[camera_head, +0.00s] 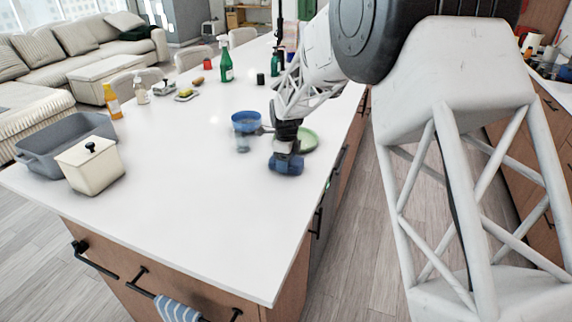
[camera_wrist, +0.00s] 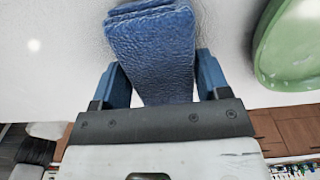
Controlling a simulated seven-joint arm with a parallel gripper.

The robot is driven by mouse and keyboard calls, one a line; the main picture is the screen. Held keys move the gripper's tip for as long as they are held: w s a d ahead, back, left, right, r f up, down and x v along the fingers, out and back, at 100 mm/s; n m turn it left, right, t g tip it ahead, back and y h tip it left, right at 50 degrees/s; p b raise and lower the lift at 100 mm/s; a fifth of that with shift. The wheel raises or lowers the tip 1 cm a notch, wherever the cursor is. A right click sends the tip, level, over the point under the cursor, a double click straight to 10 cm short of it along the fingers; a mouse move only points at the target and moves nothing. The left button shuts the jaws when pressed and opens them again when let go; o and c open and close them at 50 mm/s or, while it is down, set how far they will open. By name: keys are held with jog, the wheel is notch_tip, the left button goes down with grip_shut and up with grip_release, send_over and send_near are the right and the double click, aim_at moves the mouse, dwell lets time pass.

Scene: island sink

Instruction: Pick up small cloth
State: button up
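The small cloth (camera_wrist: 152,45) is blue, textured and folded into layers. In the wrist view it lies between the two blue fingers of my gripper (camera_wrist: 161,78), with its side edges against them. Its folded end extends past the fingertips. In the head view my gripper (camera_head: 286,160) is low over the white island counter, and blue shows at its end, where cloth and fingers are hard to tell apart. Whether the cloth still touches the counter is unclear.
A green plate (camera_head: 308,139) lies just beside my gripper and shows at right in the wrist view (camera_wrist: 290,45). A grey basin (camera_head: 62,145) and cream canister (camera_head: 92,166) stand at far left. The front counter is clear.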

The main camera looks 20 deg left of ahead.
jog(key=c, duration=0.5)
jog(key=shift+r, duration=0.1)
jog(key=shift+r, duration=0.75)
notch_tip(320, 180, up, 2)
jog(key=shift+r, duration=0.1)
jog(key=s+d, duration=0.3)
jog(key=s, duration=0.1)
jog(key=s+d, duration=0.3)
jog(key=s, duration=0.2)
jog(key=s+d+r, duration=0.1)
jog(key=s+d, duration=0.1)
jog(key=s, duration=0.2)
jog(key=shift+s+d, duration=0.2)
jog(key=shift+d, duration=0.2)
